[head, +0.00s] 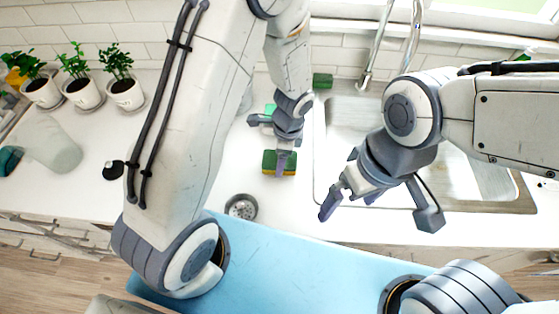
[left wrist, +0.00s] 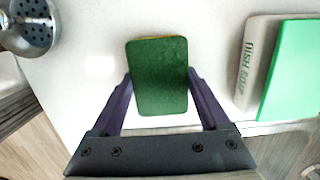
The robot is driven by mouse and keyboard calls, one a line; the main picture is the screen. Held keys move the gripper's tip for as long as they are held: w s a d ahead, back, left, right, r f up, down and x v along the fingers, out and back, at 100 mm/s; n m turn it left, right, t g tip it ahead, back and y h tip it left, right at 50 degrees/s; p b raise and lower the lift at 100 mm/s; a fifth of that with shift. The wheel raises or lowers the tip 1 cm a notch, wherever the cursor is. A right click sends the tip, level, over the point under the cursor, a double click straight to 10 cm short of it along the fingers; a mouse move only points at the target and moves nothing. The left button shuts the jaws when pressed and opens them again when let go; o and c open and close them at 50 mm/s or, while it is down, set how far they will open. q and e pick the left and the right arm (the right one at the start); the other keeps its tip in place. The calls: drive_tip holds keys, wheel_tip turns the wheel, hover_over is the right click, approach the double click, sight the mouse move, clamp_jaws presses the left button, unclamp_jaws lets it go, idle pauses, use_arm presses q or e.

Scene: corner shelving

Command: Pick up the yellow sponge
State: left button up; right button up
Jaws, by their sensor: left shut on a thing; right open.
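The sponge (head: 272,168) has a green top and a yellow lower layer, and sits at the counter in front of the sink's left side. My left gripper (head: 283,160) reaches down over it. In the left wrist view the sponge's green face (left wrist: 158,78) is between the two fingers, which are shut on its sides. Its underside is hidden, and I cannot tell whether it touches the counter. My right gripper (head: 348,203) is open and empty over the sink's front left edge.
A metal strainer (head: 241,207) lies left of the sponge. A green and white dish soap pack (left wrist: 252,65) is close on the right in the left wrist view. A green block (head: 322,80) is by the sink (head: 345,113).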

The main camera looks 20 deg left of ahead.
use_arm(q)
drive_tip(key=shift+r, duration=0.6)
wheel_tip(320, 180, up, 3)
drive_tip(key=shift+w+f, duration=0.1)
drive_tip(key=shift+f, duration=0.05)
drive_tip(key=s+d+r+b, duration=0.2)
drive_tip(key=d+r, duration=0.5)
drive_tip(key=d, duration=0.4)
drive_tip(key=shift+s+d, duration=0.15)
drive_tip(key=shift+s, duration=0.45)
